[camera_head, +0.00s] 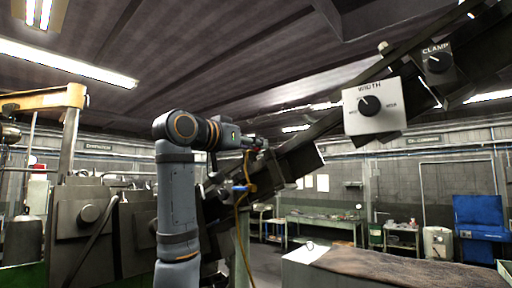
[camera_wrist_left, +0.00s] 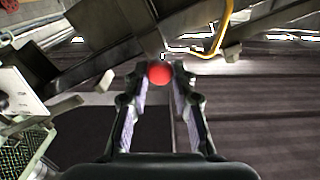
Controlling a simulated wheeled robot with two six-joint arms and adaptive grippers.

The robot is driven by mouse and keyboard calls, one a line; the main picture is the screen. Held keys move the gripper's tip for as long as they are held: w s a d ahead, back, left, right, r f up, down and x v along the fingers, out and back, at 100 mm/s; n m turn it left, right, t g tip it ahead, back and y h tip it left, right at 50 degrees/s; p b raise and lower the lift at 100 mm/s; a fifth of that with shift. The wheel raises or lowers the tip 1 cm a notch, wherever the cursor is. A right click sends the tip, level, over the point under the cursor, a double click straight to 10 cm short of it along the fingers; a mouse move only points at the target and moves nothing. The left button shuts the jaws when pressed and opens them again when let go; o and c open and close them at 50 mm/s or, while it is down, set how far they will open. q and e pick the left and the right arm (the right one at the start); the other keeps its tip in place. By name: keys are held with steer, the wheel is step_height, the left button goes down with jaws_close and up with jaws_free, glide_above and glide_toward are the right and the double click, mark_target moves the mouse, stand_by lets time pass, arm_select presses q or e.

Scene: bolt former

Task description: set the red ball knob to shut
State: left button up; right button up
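The red ball knob (camera_wrist_left: 159,74) shows in the left wrist view, between the two fingertips of my left gripper (camera_wrist_left: 160,79). The fingers stand apart, with a narrow gap seen on each side of the ball, and I see no clear contact. In the head view my left gripper (camera_head: 252,143) is small and reaches right toward the dark sloping machine beam; the knob is too small there to tell clearly. The knob's lever is mostly hidden behind the ball. My right gripper is in neither view.
The dark sloping beam (camera_head: 300,160) carries a white WIDTH dial plate (camera_head: 354,122) and a CLAMP dial (camera_head: 437,64). A yellow cable or hose (camera_head: 240,215) hangs close by my gripper. A covered table (camera_head: 395,268) stands lower right.

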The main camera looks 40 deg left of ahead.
arm_select(q)
steer(key=o, duration=0.4)
steer(key=shift+o, duration=0.2)
steer(key=s, duration=1.1)
steer(key=shift+s+a, duration=0.25)
steer(key=shift+a, duration=0.2)
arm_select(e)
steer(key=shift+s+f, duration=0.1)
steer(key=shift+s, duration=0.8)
arm_select(q)
steer(key=shift+s, duration=0.1)
